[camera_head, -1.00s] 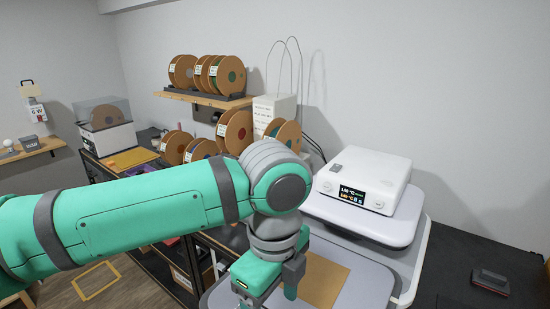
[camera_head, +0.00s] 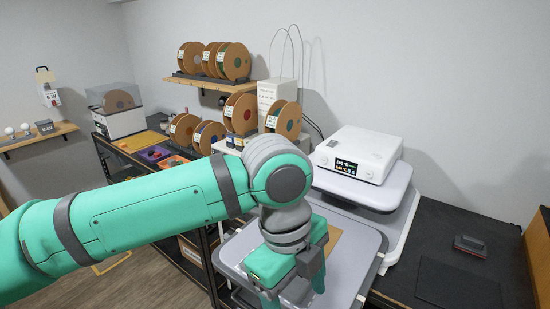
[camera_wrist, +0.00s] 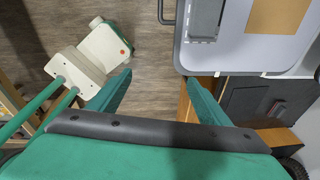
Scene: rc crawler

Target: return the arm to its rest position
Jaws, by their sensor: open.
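My green arm reaches in from the left of the head view, its wrist bent downward. My gripper (camera_head: 292,292) points down over the near part of a grey tray-like surface (camera_head: 352,262), and its lower end is close to the bottom of the picture. In the wrist view my gripper (camera_wrist: 157,85) shows two green fingers spread wide apart, with bare floor between them and nothing held. The grey surface also shows in the wrist view (camera_wrist: 240,62), to the right of the fingers. My arm hides part of the bench and shelf behind it.
A tan sheet (camera_wrist: 280,17) lies on the grey surface. A white device with a lit display (camera_head: 357,152) stands behind it. A black worktop (camera_head: 430,240) with a small dark box (camera_head: 470,245) is at right. Filament spools (camera_head: 241,114) line the back.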

